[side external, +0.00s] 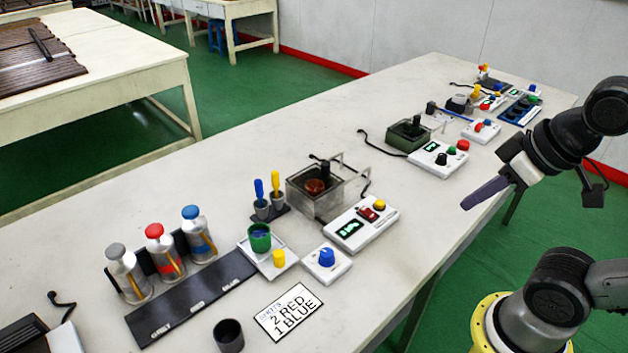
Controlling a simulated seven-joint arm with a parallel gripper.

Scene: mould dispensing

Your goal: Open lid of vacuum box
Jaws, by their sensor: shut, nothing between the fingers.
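A grey box with a see-through top (303,201) stands in the middle of the table and looks like the vacuum box, though no label confirms it. A dark upright knob (325,172) shows on top, and a round brown thing (315,187) shows inside. The lid appears closed. My gripper (467,206) hangs over the table's right edge, well to the right of this box. Its dark purple-grey fingers are shut, empty, and point left and down. It touches nothing.
A control box with a green display (361,224) stands in front of the box. A green box with a black handle (408,135) stands farther back. Blue and yellow tools (267,190) stand to the left, and bottles (163,250) farther left. Bare table lies between my gripper and the control box.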

